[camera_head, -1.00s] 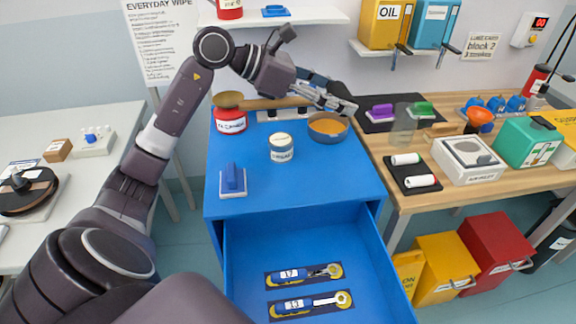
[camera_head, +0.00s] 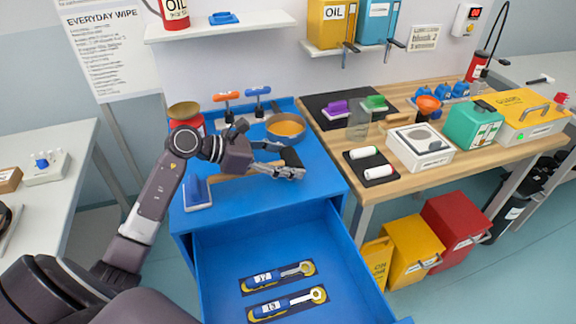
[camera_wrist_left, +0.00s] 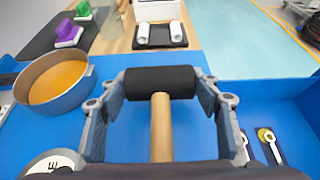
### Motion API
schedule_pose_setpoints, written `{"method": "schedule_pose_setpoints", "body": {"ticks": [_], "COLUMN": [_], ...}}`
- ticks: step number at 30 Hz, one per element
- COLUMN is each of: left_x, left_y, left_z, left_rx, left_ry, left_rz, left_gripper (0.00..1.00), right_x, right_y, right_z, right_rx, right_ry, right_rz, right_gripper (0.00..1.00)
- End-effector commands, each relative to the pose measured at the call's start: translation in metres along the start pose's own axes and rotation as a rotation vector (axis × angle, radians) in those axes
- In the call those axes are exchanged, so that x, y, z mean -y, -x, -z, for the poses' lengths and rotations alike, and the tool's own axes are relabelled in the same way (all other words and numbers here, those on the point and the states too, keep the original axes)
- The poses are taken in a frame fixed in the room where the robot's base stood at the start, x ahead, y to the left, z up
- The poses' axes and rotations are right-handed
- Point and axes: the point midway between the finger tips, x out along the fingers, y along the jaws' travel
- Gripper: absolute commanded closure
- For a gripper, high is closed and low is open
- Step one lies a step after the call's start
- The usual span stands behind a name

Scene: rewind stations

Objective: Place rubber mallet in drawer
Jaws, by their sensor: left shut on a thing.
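The rubber mallet has a black head (camera_head: 291,158) and a wooden handle (camera_head: 232,177). My left gripper (camera_head: 290,172) is shut on it, above the blue cabinet top near its front edge. In the left wrist view, the black head (camera_wrist_left: 160,82) lies crosswise between the fingers (camera_wrist_left: 160,103), with the handle pointing back toward the camera. The blue drawer (camera_head: 222,258) stands open below and in front of the gripper. Two wrenches, marked 17 (camera_head: 278,277) and 13 (camera_head: 288,303), lie in dark and yellow inserts in it. My right gripper is not seen.
A pan with orange contents (camera_head: 286,127), a red can (camera_head: 186,124) and a blue-handled block (camera_head: 197,193) stand on the cabinet top. A white lid (camera_wrist_left: 52,165) shows close to the gripper in the wrist view. The drawer floor beside the wrenches is clear.

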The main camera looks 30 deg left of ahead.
Motion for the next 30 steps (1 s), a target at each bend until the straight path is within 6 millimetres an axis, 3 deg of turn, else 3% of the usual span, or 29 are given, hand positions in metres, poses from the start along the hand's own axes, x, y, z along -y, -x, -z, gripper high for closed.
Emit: {"method": "schedule_pose_setpoints", "body": {"ticks": [5,17,18,19,30], "left_x": [0.000,0.000,0.000,0.000,0.000], "left_y": [-0.009,-0.012,-0.011,-0.011,-0.010], "left_z": [0.018,0.024,0.023,0.023,0.020], "left_rx": [0.004,0.002,0.001,0.001,0.002], "left_ry": [0.002,-0.002,0.000,0.000,0.000], "left_rz": [0.000,-0.001,0.000,0.000,0.000], "left_gripper": [0.76,0.76,0.39,0.36,0.35], "right_x": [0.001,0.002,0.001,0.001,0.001], "right_y": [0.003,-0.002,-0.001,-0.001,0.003], "right_z": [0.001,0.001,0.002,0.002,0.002], "right_rx": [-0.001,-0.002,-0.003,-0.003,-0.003], "right_ry": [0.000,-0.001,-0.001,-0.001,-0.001], "right_rz": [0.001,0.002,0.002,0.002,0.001], "right_gripper": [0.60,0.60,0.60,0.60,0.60]}}
